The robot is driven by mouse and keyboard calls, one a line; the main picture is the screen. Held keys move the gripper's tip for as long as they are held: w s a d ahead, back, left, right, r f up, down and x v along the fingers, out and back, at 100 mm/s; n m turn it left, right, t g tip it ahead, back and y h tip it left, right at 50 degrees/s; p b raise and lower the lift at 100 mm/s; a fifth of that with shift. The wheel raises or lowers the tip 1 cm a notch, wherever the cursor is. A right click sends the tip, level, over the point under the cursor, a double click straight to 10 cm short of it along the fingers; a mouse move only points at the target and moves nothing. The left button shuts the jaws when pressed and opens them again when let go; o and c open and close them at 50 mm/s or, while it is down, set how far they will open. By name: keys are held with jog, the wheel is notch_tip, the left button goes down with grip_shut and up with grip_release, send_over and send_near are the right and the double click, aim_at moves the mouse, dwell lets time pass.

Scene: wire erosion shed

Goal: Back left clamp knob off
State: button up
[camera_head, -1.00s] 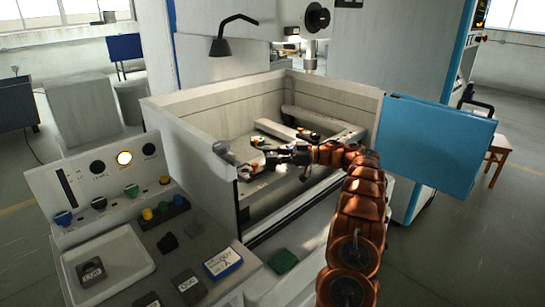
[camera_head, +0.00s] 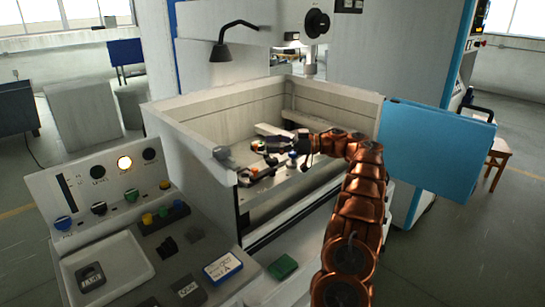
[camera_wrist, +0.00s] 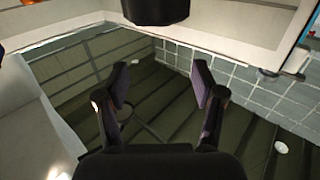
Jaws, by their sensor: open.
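My gripper (camera_head: 262,148) is over the machine's open tank in the head view. In the wrist view its two fingers (camera_wrist: 160,88) are spread apart with nothing between them. A small orange knob (camera_head: 255,145) shows close to my fingertips in the head view. A dark clamp (camera_head: 258,174) with a reddish spot lies nearer the tank's front left. I cannot tell for sure which is the back left clamp knob. In the wrist view a black cylinder (camera_wrist: 155,9) stands beyond the fingertips, its upper part cut off; I cannot tell what it is.
The tank walls (camera_head: 215,101) surround my gripper. A light rail (camera_head: 275,130) lies inside. The control panel (camera_head: 110,190) and a white tray (camera_head: 110,270) stand at left. A blue door (camera_head: 435,145) hangs open at right.

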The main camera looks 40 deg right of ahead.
aim_at(273, 159)
jog(key=shift+r, duration=1.9)
